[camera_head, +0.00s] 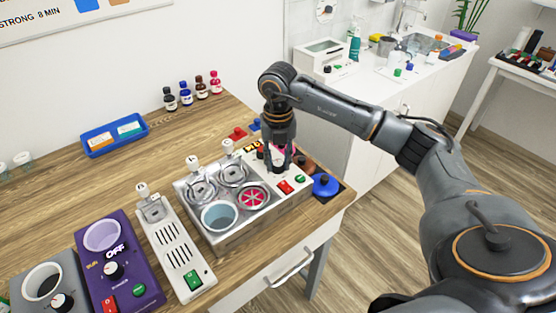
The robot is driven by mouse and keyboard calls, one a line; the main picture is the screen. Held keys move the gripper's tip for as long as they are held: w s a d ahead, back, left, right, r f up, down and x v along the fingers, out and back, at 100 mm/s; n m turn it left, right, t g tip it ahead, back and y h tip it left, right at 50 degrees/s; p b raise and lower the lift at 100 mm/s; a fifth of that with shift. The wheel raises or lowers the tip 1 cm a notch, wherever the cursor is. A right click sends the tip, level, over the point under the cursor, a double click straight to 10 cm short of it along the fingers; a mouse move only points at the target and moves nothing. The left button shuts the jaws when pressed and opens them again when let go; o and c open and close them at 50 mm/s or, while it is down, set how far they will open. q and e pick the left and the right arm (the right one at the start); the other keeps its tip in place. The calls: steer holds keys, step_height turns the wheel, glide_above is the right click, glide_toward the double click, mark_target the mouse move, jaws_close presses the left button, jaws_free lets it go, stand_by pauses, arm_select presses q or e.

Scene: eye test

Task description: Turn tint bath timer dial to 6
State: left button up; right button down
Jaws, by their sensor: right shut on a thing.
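The tint bath (237,241) is a silver unit on the wooden table, with several round wells. One well holds pale blue liquid and one shows a red and pink wheel pattern. Its light control panel (296,197) is on the right, with a red switch (285,187) and a green button (300,180). My right gripper (279,166) points down over this panel and is shut on the timer dial, which is mostly hidden between the fingers. I cannot read the dial's pointer or numbers. My left gripper is not in view.
A blue round-based knob (326,185) sits by the table's right edge. A purple device (122,262) and a white vented device (176,245) stand left of the bath. A blue tray (115,134) and several small bottles are behind. The table's left middle is clear.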

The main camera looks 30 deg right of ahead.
mark_target(278, 163)
steer(key=shift+m, duration=0.6)
steer(key=c, duration=1)
jaws_free()
steer(key=shift+r, duration=0.1)
step_height(278, 163, up, 12)
